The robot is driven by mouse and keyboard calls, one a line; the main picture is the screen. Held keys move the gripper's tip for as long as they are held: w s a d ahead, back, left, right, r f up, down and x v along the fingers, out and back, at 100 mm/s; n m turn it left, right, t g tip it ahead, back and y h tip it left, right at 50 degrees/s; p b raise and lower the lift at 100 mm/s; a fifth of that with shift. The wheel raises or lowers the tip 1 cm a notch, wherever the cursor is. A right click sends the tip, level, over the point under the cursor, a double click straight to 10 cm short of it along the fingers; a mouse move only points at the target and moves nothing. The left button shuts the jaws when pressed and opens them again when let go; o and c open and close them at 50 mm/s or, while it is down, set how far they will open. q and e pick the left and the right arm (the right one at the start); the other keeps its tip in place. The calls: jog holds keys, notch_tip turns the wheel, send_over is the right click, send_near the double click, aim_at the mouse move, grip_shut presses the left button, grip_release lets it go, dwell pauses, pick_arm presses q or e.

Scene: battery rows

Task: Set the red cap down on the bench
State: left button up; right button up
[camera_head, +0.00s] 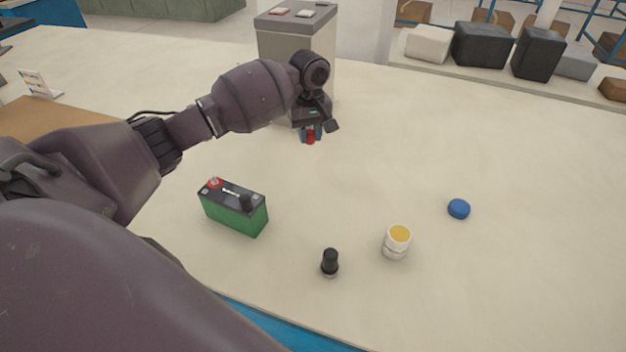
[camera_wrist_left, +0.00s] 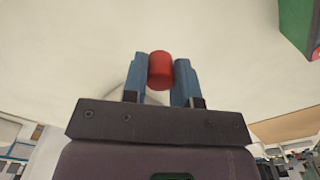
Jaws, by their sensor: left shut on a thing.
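The red cap (camera_head: 311,137) is between the blue fingers of my left gripper (camera_head: 312,132), near the grey box at the back of the bench (camera_head: 400,140). In the left wrist view the cap (camera_wrist_left: 161,70) shows as a red cylinder, with a finger of the left gripper (camera_wrist_left: 161,78) on each side of it. The left gripper is shut on it. The pale bench top (camera_wrist_left: 70,60) lies beyond the cap; I cannot tell whether the cap touches it. My right gripper is not in view.
A green battery (camera_head: 235,210) with a black top stands at the front left. A black knob-like piece (camera_head: 330,261), a white jar with a yellow lid (camera_head: 397,241) and a blue cap (camera_head: 459,209) stand to its right. A grey box (camera_head: 297,38) stands behind the gripper.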

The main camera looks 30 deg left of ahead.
pick_arm(q)
jog(key=b, duration=0.1)
send_over(310, 181)
notch_tip(310, 181, down, 7)
jog(key=shift+w, duration=0.1)
jog(key=shift+f, duration=0.6)
notch_tip(310, 181, down, 5)
jog(key=shift+r+b, duration=0.1)
jog(key=shift+b, duration=0.7)
jog(key=shift+f, duration=0.3)
jog(key=shift+r, duration=0.1)
jog(key=o, duration=0.9)
jog(key=shift+c, duration=0.2)
